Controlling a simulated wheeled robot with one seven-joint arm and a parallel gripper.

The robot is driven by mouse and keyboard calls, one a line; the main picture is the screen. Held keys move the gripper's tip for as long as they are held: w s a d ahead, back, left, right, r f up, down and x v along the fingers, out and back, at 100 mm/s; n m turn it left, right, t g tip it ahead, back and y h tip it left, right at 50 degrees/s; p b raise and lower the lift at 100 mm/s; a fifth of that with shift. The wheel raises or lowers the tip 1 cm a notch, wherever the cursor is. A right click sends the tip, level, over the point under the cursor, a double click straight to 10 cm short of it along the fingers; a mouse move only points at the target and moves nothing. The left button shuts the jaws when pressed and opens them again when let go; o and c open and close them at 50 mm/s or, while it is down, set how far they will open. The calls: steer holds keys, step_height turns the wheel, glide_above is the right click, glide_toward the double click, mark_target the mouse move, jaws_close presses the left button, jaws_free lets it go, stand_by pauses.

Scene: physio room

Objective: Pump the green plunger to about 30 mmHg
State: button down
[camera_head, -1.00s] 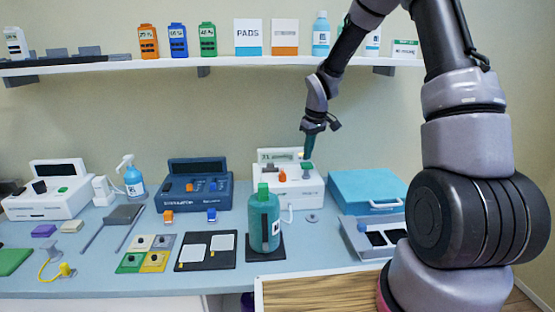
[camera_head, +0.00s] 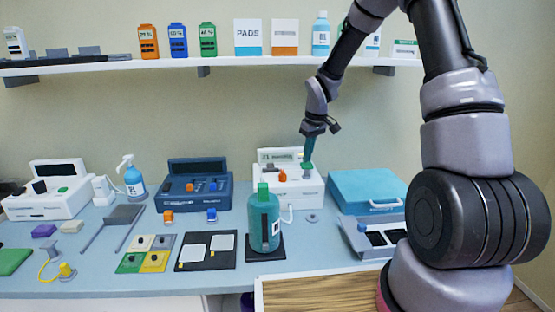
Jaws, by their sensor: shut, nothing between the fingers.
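The white device (camera_head: 298,197) stands at the back middle of the counter, with a small display (camera_head: 279,156) on its raised back panel. The display text is too small to read. The green plunger (camera_head: 307,168) is at the right of the device's top, beside an orange knob (camera_head: 283,175). My gripper (camera_head: 306,160) points down, shut and empty, with its tips right at the plunger's top. They look to be touching, and the tips partly hide it.
A teal bottle (camera_head: 264,223) on a black base stands in front of the device, partly hiding it. A blue case (camera_head: 366,188) is to the right, a dark blue unit (camera_head: 198,186) to the left. A shelf (camera_head: 225,62) runs above.

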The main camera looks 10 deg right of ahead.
mark_target(307, 164)
steer(key=shift+s+x, duration=0.15)
steer(key=shift+x, duration=0.7)
steer(key=shift+s+x, duration=0.15)
steer(key=shift+x, duration=0.65)
steer(key=shift+d, duration=0.2)
steer(key=shift+w+a+v, duration=0.1)
steer(key=shift+w+v, duration=0.1)
steer(key=shift+v, duration=0.8)
steer(key=shift+w+a+v, duration=0.1)
steer(key=shift+w+v, duration=0.05)
steer(key=shift+v, duration=0.85)
steer(key=shift+r, duration=0.1)
steer(key=shift+w+v, duration=0.15)
steer(key=shift+v, duration=0.7)
steer(key=shift+w+v, duration=0.15)
steer(key=shift+v, duration=0.7)
steer(key=shift+a+r, duration=0.2)
steer(key=shift+r, duration=0.65)
